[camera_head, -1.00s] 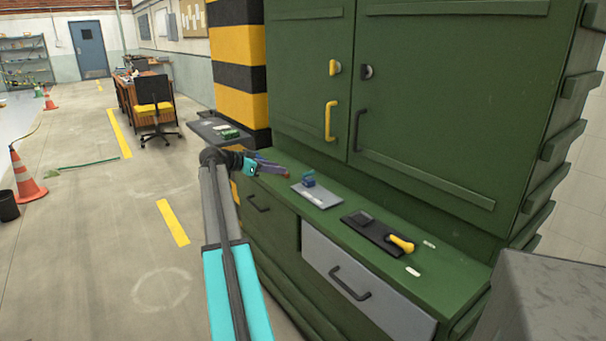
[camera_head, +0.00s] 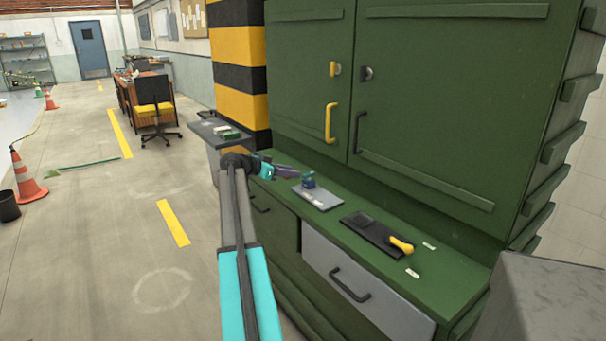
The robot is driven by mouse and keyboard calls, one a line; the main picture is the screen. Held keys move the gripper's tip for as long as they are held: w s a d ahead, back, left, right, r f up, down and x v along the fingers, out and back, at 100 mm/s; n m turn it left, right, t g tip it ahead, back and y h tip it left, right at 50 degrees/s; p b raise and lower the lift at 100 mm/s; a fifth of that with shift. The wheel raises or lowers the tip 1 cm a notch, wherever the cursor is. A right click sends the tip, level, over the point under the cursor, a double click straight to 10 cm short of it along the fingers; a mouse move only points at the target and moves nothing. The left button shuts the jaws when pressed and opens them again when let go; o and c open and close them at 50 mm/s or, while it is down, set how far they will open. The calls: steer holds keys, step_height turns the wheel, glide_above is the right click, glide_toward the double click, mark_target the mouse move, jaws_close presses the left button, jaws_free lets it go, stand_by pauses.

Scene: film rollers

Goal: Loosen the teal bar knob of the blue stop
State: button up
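The blue stop (camera_head: 309,183) stands on a light grey plate (camera_head: 322,199) on the green cabinet's counter. Its teal bar knob is at its top but small and hard to make out from here, close to my gripper's tip. My gripper (camera_head: 303,175) reaches in from the left at about the height of the stop's top. Its dark fingers end next to the stop. I cannot tell whether they touch the knob or how far apart they are.
A dark plate (camera_head: 372,236) with a yellow handle (camera_head: 401,245) lies to the right on the counter (camera_head: 440,282). Green cabinet doors (camera_head: 430,110) rise behind. A grey drawer (camera_head: 365,290) is below. A striped pillar (camera_head: 238,75) stands at the back left.

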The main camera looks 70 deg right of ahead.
mark_target(307, 174)
steer(key=shift+p+x, duration=0.35)
steer(key=shift+x, duration=3.2)
jaws_close()
